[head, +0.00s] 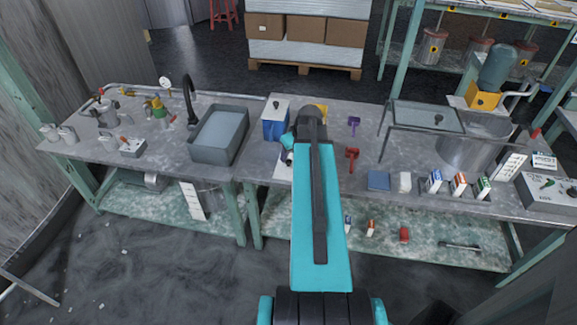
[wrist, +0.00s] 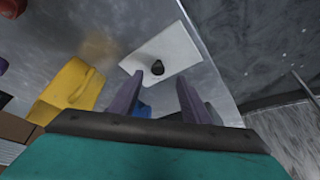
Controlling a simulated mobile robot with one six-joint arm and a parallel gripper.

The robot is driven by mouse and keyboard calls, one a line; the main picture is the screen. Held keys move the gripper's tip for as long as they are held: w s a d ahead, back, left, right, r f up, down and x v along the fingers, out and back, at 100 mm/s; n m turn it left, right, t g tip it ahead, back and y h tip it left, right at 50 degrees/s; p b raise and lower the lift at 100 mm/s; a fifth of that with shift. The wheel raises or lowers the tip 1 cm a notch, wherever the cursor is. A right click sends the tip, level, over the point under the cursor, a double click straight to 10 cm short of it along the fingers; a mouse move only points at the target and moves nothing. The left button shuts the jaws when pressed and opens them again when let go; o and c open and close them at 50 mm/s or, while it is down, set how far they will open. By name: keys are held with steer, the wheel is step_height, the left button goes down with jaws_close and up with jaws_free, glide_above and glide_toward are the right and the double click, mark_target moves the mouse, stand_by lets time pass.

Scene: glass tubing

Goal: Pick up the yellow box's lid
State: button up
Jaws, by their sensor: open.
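A yellow box (head: 321,108) shows only partly behind my arm in the head view. In the wrist view a yellow body (wrist: 75,88) lies left of the fingers; I cannot make out a separate lid on it.
A grey sink basin (head: 218,134) is to the left of the blue box. Purple (head: 354,125) and red (head: 352,158) tools lie right of my arm. A glass-topped stand (head: 420,117), a metal pot (head: 468,150) and small cartons (head: 459,183) occupy the bench's right side.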

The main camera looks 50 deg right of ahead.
mark_target(288, 160)
steer(key=shift+f, duration=0.1)
stand_by(0.3)
steer(key=shift+d+p+x, duration=0.2)
steer(key=shift+p+x, duration=0.4)
steer(key=shift+x, duration=1.9)
steer(key=shift+w, duration=0.1)
jaws_close()
